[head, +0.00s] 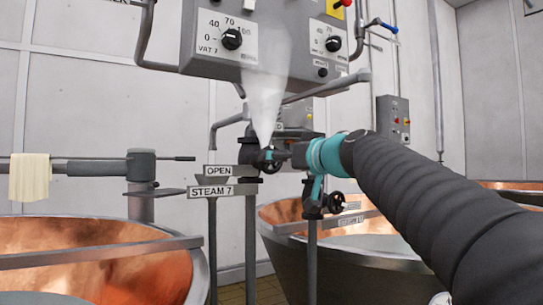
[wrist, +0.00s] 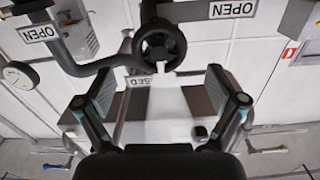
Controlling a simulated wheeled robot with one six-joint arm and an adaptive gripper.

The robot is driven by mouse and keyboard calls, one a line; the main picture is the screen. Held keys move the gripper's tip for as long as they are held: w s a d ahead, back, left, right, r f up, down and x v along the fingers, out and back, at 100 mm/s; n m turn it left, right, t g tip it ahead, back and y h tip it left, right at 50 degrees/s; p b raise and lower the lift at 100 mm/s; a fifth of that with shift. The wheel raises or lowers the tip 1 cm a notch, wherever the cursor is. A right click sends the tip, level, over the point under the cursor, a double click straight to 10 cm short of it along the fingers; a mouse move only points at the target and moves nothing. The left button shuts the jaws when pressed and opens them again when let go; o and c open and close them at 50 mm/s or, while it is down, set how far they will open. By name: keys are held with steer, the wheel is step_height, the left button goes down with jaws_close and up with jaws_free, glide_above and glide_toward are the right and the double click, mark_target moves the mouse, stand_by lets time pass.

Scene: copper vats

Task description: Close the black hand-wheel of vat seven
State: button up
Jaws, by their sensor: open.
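The black hand-wheel of the steam 7 valve (head: 266,160) sits on a pipe by the "OPEN" and "STEAM 7" plates (head: 210,190), with white steam (head: 265,105) rising above it. My gripper (head: 284,156) is right beside it in the head view and partly covers it. In the wrist view the black hand-wheel (wrist: 161,44) shows whole, upper middle, ahead of my gripper (wrist: 160,92). The fingers are spread wide, one to each side below the wheel, with nothing between them but pale steam. A plate reading "SED", partly hidden, shows below the wheel.
A second black hand-wheel (head: 335,202) stands on a lower valve just right of the pipe. A grey control box (head: 260,40) hangs above. Copper vats (head: 100,265) stand left and right. A cloth (head: 30,177) hangs on a bar at left.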

steer(key=p+x, duration=0.1)
steer(key=x, duration=0.5)
steer(key=c, duration=1.1)
